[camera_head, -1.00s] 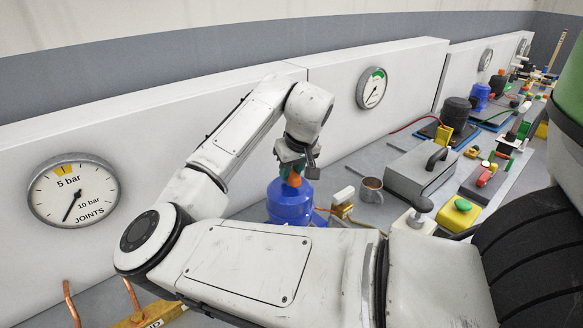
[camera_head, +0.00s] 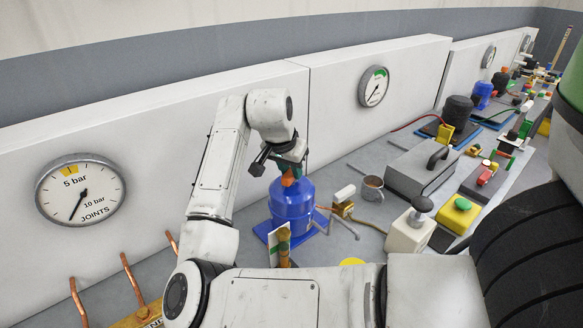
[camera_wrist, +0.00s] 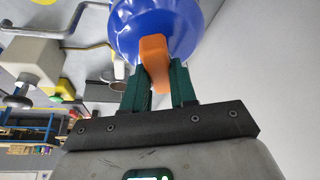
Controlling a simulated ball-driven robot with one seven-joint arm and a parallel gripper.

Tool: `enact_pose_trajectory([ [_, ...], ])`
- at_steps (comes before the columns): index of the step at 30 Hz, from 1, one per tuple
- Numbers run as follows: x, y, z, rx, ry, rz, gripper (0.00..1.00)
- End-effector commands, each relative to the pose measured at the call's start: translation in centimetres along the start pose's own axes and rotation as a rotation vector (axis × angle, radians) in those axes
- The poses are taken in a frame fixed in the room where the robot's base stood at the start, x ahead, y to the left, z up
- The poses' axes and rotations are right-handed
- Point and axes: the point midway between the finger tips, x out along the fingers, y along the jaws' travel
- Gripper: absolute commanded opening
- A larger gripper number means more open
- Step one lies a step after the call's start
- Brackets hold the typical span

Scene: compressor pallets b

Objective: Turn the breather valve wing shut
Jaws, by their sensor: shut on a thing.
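The orange breather valve wing (camera_wrist: 154,60) sits at the top of a blue tank (camera_head: 292,205). In the wrist view the wing lies between the two green fingers of my gripper (camera_wrist: 158,85), which are shut on it. The blue tank (camera_wrist: 150,25) fills the area beyond the wing. In the head view my gripper (camera_head: 291,172) is over the tank's top, with a bit of the orange wing (camera_head: 288,181) showing below it. How far the wing is turned is hard to tell.
Copper pipes (camera_head: 131,277) rise at the lower left. A white wall panel with a gauge (camera_head: 374,86) stands behind.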

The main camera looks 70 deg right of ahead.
Motion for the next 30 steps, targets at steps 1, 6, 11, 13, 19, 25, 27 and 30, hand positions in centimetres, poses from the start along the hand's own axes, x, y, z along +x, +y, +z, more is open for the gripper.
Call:
enact_pose_trajectory([
  [1,0.4,0.13,0.21,0.037,-0.01,0.024,0.0],
  [6,0.41,0.06,0.2,0.168,-0.01,0.078,0.0],
  [11,0.45,-0.02,0.23,0.267,-0.011,0.119,0.0],
  [13,0.44,-0.05,0.23,0.301,-0.011,0.133,0.0],
  [19,0.47,-0.07,0.23,0.369,-0.012,0.161,0.0],
  [25,0.47,-0.11,0.25,0.398,-0.013,0.172,0.0],
  [27,0.46,-0.11,0.26,0.401,-0.013,0.173,0.0],
  [30,0.47,-0.1,0.26,0.403,-0.013,0.174,0.0],
])
